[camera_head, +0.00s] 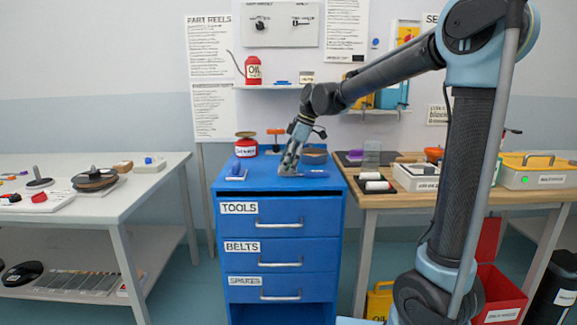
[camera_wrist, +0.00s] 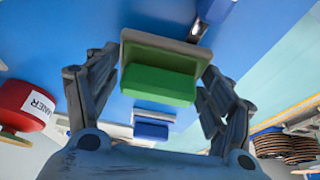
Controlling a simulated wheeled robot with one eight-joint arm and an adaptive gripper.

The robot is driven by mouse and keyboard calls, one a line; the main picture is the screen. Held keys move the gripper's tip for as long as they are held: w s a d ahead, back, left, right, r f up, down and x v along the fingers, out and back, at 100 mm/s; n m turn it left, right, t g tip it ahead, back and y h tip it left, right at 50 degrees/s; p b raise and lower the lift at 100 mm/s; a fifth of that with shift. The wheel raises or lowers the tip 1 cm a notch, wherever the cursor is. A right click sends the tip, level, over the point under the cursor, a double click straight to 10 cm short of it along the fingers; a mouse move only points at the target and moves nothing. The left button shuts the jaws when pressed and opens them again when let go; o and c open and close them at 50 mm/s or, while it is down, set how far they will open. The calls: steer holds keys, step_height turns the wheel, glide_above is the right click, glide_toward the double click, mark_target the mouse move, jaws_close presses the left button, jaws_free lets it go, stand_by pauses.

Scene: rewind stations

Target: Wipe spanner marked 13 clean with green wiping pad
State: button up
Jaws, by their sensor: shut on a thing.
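My gripper (camera_head: 289,170) is low over the top of the blue cabinet (camera_head: 255,182). In the wrist view my gripper (camera_wrist: 165,68) has its two fingers shut on the sides of the green wiping pad (camera_wrist: 158,84), a green block with a grey-beige backing. In the head view the gripper mostly hides the pad. A small grey metallic piece (camera_wrist: 197,30) shows just beyond the pad in the wrist view; I cannot tell whether it is the spanner. No 13 mark is readable, and I cannot tell whether the pad touches anything.
A blue block on a white base (camera_head: 236,173) sits on the cabinet's left side. A bench with reels (camera_head: 95,179) is left; a wooden bench (camera_head: 395,199) with boxes is right.

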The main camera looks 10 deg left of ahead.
mark_target(287, 170)
steer(key=shift+s+d+f, duration=0.15)
steer(key=shift+s+d, duration=0.05)
steer(key=shift+s, duration=0.85)
steer(key=shift+s+d, duration=0.2)
steer(key=shift+s, duration=0.75)
steer(key=shift+r, duration=3.6)
